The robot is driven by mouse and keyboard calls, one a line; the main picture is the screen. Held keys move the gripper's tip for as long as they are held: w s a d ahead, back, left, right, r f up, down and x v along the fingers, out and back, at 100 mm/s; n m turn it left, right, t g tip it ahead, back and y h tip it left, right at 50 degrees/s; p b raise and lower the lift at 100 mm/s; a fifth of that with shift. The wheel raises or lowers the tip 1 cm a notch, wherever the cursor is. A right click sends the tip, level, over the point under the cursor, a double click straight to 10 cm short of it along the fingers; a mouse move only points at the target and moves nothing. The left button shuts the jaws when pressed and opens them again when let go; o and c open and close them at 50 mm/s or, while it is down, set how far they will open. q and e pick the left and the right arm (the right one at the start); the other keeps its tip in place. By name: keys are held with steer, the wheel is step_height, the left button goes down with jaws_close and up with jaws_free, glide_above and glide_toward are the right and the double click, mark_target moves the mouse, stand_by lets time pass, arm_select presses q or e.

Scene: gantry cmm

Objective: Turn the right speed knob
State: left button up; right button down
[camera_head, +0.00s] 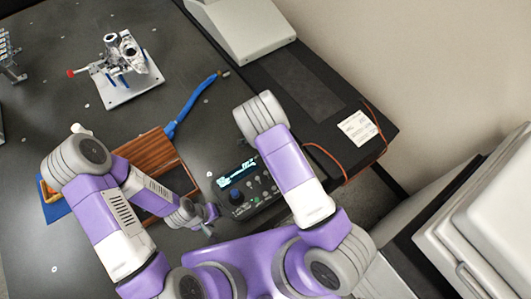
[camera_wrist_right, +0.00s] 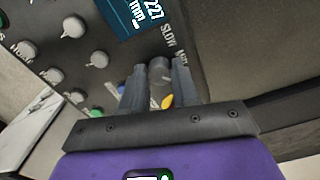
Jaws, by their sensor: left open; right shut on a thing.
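The control box (camera_head: 243,186) with a lit cyan display lies on the dark table in the head view. In the right wrist view, its panel (camera_wrist_right: 95,82) shows several grey knobs, a display reading "227 mm" and a "SLOW" label. My right gripper (camera_wrist_right: 160,82) is shut on a grey knob (camera_wrist_right: 160,68) beside that label, with a finger on each side. In the head view the right gripper is hidden by my own arm. My left gripper (camera_head: 207,219) is open and empty, low beside the left edge of the box.
A yellow part (camera_wrist_right: 167,101) and a green button (camera_wrist_right: 97,112) show near the held knob. An orange cable (camera_head: 345,178) hangs at the table's right edge.

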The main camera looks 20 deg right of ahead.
steer(key=shift+w+r+m, duration=0.1)
steer(key=shift+m, duration=0.5)
steer(key=c, duration=0.8)
jaws_free()
steer(key=shift+c, duration=0.2)
step_height(320, 180, up, 8)
steer(key=shift+f+p, duration=0.25)
steer(key=shift+p, duration=0.1)
